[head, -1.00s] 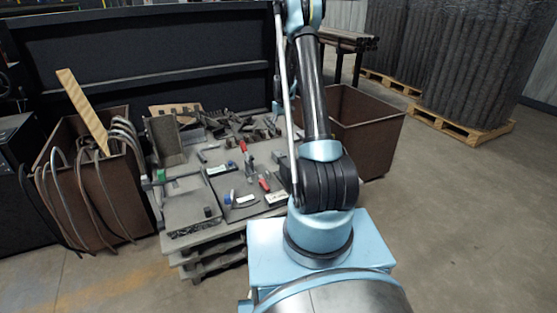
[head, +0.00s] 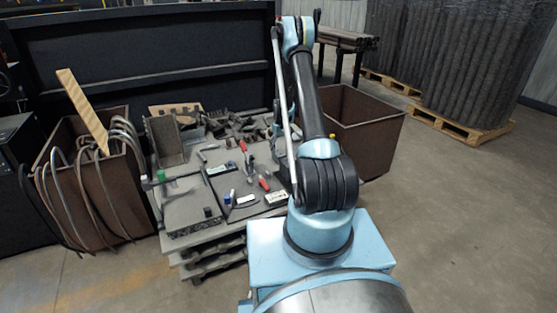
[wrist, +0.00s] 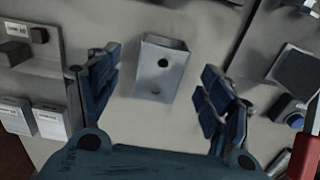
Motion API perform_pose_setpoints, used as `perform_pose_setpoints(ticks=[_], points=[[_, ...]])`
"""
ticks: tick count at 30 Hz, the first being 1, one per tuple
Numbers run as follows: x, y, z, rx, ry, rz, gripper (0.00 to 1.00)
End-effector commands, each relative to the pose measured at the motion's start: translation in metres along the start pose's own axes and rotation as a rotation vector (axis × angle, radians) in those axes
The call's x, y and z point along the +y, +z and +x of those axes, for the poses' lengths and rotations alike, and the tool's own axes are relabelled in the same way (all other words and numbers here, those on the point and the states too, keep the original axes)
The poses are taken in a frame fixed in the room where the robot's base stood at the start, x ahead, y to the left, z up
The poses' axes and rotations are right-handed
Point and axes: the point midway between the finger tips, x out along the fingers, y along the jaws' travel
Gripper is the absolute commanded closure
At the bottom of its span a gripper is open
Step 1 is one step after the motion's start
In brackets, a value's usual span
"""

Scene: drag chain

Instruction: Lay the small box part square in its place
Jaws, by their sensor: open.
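The small box part (wrist: 163,66) is a grey, open-topped metal box with a round dark hole in its front face. In the wrist view it sits on a pale grey surface, slightly tilted in the picture. My gripper (wrist: 159,82) is open, with one blue finger to the left of the box and one to the right. There is clear space between each finger and the box, and nothing is held. In the head view my arm hides the gripper, and I cannot make out the box part there.
The head view shows a cluttered grey worktable (head: 188,212) with red-handled clamps (head: 264,184). Brown bins (head: 372,140) stand on both sides of it. In the wrist view, labelled blocks (wrist: 47,121) lie left of the gripper and a dark square block (wrist: 297,78) lies right.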

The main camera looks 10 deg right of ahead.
Motion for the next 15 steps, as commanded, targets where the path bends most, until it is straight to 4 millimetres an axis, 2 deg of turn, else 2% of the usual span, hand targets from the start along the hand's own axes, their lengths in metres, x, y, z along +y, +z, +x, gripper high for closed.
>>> perform_pose_setpoints(ticks=[10,15], points=[[-0.003,-0.004,0.04,0.0,0.0,0.0,0.27],[-0.003,-0.004,0.049,0.0,0.0,0.0,0.27]])
